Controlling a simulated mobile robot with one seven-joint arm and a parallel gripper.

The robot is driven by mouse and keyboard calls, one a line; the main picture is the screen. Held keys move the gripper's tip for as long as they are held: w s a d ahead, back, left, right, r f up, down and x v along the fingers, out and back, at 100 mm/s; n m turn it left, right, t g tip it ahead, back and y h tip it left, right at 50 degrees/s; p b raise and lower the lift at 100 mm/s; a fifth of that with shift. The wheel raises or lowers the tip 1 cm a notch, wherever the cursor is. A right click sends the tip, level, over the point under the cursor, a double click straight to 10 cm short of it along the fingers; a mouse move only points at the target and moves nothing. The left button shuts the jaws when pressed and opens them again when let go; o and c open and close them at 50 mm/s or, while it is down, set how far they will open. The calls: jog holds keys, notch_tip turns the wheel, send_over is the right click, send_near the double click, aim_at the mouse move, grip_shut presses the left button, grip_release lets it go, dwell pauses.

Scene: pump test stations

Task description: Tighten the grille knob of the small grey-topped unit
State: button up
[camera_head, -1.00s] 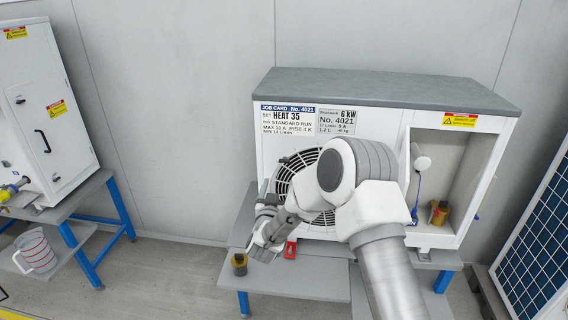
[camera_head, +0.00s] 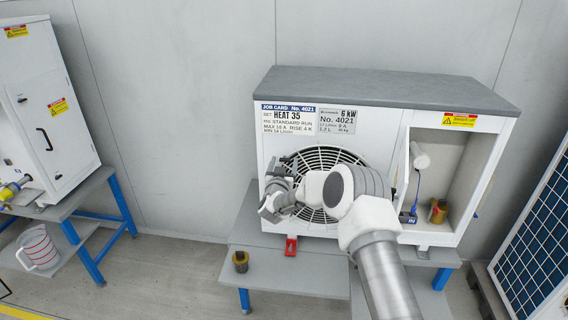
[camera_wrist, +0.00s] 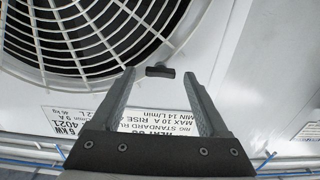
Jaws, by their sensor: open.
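The small grey-topped unit (camera_head: 385,88) stands on a blue-legged bench, its round fan grille (camera_head: 335,165) partly hidden by my arm. In the wrist view the grille (camera_wrist: 75,35) fills the upper left. The knob, a short dark bar (camera_wrist: 160,71), sits on the white panel beside the grille's rim. My gripper (camera_wrist: 160,74) is open and empty, with one fingertip on either side of the knob in the picture; I cannot tell whether they touch it. In the head view my gripper (camera_head: 283,180) is at the left of the grille, and the knob is hard to make out.
A job card (camera_head: 287,117) is on the unit's front. An open compartment (camera_head: 465,165) at right holds a blue plug and a brass-coloured fitting (camera_head: 438,212). A red part (camera_head: 291,247) and a brass-coloured piece (camera_head: 240,261) are low in front. A blue solar panel stands far right.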

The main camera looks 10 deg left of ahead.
grip_shut()
dwell(0.5)
